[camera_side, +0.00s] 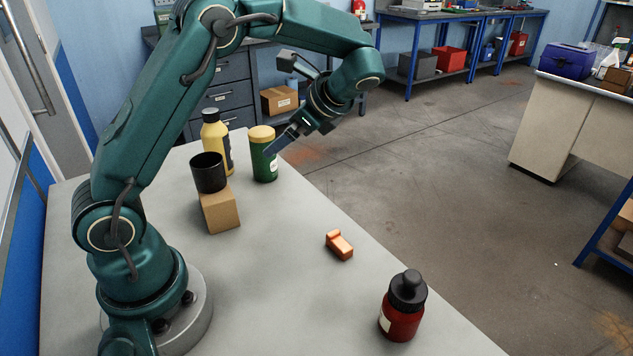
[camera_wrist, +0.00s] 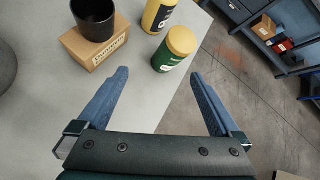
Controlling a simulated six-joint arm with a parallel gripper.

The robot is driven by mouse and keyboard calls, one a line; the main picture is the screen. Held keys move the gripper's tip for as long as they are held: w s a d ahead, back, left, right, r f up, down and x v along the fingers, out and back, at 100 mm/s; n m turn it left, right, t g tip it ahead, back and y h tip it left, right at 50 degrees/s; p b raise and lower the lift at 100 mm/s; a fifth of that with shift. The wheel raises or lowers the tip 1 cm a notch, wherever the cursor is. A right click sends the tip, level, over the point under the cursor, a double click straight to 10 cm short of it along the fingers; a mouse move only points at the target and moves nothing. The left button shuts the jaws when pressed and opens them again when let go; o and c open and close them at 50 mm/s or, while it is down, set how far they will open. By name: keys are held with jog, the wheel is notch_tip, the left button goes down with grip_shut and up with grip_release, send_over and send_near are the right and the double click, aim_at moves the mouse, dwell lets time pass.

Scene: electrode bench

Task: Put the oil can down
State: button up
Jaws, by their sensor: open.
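A green can with a yellow lid (camera_side: 264,160) stands upright on the grey bench top (camera_side: 290,270), near its far edge. It also shows in the wrist view (camera_wrist: 175,47), just beyond my fingertips and between their lines, a little right of centre. My gripper (camera_side: 280,143) is open, with nothing between its fingers (camera_wrist: 158,73). In the side view a blue finger overlaps the can's right edge; I cannot tell whether it touches. A dark red bottle with a black top (camera_side: 403,306) stands at the front right.
A black cup (camera_side: 208,173) sits on a cardboard box (camera_side: 220,211) left of the green can. A small orange-copper block (camera_side: 340,245) lies mid-bench. The bench top around that block is clear. The bench's right edge drops to the floor.

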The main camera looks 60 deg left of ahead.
jog(key=s+d+r+n+t+h, duration=0.2)
jog(key=s+d+n+t+h, duration=0.5)
jog(key=d, duration=0.9)
jog(key=s+n+h, duration=0.2)
jog(key=s+n, duration=0.2)
jog(key=s, duration=0.2)
jog(key=shift+s+t, duration=0.3)
jog(key=shift+s, duration=0.05)
jog(key=shift+d, duration=0.1)
